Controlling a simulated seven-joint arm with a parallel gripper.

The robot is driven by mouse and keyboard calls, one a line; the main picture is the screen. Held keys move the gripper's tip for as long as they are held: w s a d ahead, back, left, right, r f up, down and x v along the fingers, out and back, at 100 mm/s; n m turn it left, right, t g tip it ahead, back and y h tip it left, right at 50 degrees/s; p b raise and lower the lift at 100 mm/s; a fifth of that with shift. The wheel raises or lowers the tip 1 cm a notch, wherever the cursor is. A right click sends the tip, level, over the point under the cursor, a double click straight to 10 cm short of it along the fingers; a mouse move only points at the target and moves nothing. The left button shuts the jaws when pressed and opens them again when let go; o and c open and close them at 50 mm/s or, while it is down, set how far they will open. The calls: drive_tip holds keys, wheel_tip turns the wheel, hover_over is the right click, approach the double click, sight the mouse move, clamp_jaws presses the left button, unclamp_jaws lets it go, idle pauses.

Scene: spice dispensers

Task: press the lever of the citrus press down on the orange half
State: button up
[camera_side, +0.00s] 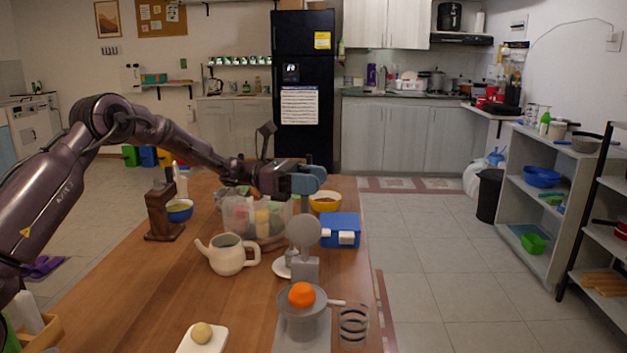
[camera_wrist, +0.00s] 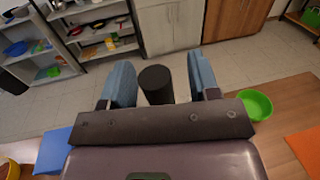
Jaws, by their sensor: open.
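The grey citrus press (camera_side: 301,325) stands near the front edge of the wooden table in the side view. An orange half (camera_side: 302,294) sits on top of its bowl. A raised arm with a round grey plate (camera_side: 303,231), seemingly the lever, stands upright behind the orange and clear of it.
A cream teapot (camera_side: 229,255) stands left of the press. A clear bin of items (camera_side: 240,218), a blue box (camera_side: 341,228) and a yellow bowl (camera_side: 325,202) lie behind.

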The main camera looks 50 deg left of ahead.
drive_tip(key=shift+w+d, duration=0.15)
drive_tip(key=shift+d, duration=0.05)
drive_tip(key=shift+c, duration=0.2)
clamp_jaws()
